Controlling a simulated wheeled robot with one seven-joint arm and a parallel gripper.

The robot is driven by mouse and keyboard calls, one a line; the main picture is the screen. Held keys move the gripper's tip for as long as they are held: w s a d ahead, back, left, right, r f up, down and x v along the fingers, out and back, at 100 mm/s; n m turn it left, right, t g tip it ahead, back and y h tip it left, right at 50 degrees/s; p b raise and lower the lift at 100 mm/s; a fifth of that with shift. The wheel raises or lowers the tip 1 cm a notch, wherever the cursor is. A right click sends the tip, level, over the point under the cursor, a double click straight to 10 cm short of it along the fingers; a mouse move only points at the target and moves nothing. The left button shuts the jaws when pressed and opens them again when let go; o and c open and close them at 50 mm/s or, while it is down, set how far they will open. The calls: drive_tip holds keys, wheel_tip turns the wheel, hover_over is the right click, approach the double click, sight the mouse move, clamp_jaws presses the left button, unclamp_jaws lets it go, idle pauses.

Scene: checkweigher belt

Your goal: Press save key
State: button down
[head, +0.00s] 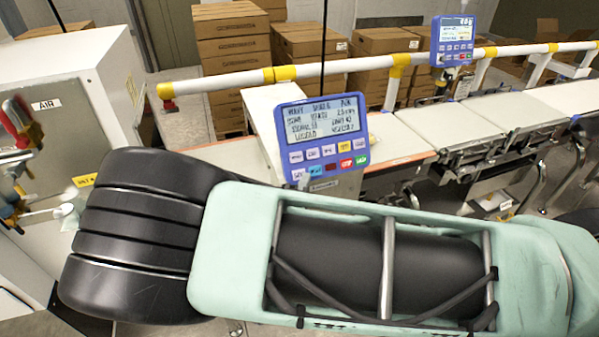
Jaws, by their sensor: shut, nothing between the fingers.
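A blue control panel (283,113) with a lit text screen (325,118) stands near the middle of the head view, beyond my arm. Two rows of small keys lie under the screen. Most upper keys are pale, with one yellow key (344,147). The key labels are too small to read, so I cannot tell which is save. My mint-green and black arm crosses the foreground below the panel. My gripper is not in view.
A second blue panel (453,38) stands at the upper right. A white rail with yellow bands (330,67) runs behind the conveyor (497,118). Stacked cartons (232,50) stand behind it. A white cabinet (75,75) with red-handled valves (18,125) is at the left.

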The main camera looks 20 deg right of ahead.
drive_tip(key=shift+s+r+p, duration=0.25)
drive_tip(key=shift+s+r, duration=0.1)
drive_tip(key=shift+s, duration=0.25)
drive_tip(key=shift+s+r+p, duration=0.2)
drive_tip(key=shift+s+r, duration=0.1)
drive_tip(key=shift+s, duration=0.3)
drive_tip(key=s+r+p, duration=0.2)
drive_tip(key=s, duration=0.3)
drive_tip(key=shift+s+r, duration=0.2)
drive_tip(key=shift+r, duration=0.15)
